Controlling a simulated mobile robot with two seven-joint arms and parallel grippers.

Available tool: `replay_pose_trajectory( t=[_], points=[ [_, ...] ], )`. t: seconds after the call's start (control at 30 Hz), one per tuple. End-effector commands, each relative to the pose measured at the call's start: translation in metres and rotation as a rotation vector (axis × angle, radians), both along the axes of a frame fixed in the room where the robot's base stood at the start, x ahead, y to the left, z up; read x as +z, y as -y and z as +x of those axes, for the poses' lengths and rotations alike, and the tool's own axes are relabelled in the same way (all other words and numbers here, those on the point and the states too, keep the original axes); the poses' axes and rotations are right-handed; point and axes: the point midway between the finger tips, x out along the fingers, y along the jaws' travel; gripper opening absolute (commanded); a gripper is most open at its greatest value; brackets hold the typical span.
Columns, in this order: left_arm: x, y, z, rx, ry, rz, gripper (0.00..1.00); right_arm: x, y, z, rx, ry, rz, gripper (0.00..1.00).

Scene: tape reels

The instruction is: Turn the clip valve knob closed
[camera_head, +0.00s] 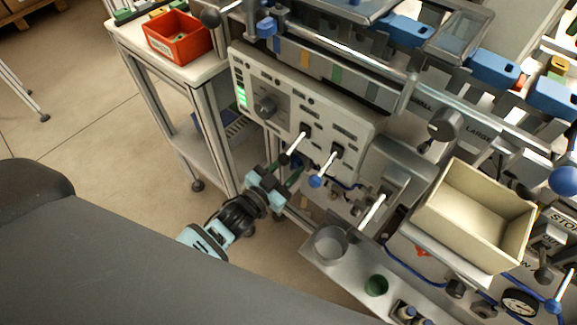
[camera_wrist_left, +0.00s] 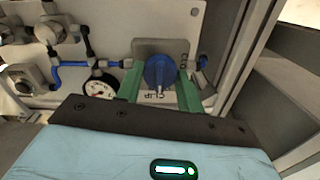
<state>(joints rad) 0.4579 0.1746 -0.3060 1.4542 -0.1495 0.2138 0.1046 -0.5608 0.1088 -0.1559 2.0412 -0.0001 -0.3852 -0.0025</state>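The clip valve knob (camera_wrist_left: 160,73) is a round blue knob with a pointer ridge, on a grey plate marked CLIP in the left wrist view. My left gripper (camera_wrist_left: 160,84) is open, with one green finger on each side of the knob. Narrow gaps seem to show between fingers and knob; I cannot tell whether either touches it. In the head view my left gripper (camera_head: 284,181) is low beside the machine's frame, below the control panel. The knob cannot be made out there. My right gripper is not in view.
A pressure gauge (camera_wrist_left: 101,88) and blue tubing (camera_wrist_left: 72,64) are left of the knob. In the head view, white-handled levers (camera_head: 328,164) stick out above the gripper. A metal shelf (camera_head: 335,272) with cups is right of it. Open floor (camera_head: 110,130) lies left.

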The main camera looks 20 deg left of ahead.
Motion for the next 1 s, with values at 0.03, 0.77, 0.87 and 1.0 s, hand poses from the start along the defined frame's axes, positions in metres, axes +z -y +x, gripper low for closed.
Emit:
replay_pose_trajectory(
  t=[0.03, 0.77, 0.87, 1.0],
  points=[
    [-0.0001, 0.0000, -0.0002, 0.000, 0.000, 0.000, 0.23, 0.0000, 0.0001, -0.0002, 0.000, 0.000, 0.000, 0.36],
    [0.0007, -0.0003, -0.0001, -0.001, -0.095, -0.261, 0.15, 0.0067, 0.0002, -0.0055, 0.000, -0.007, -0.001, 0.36],
    [0.0007, -0.0004, -0.0001, 0.000, -0.128, -0.352, 0.15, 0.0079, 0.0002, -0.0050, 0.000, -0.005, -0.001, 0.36],
    [0.0004, -0.0001, -0.0001, -0.001, -0.174, -0.477, 0.15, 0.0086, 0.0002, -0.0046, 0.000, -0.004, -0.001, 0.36]
  ],
)
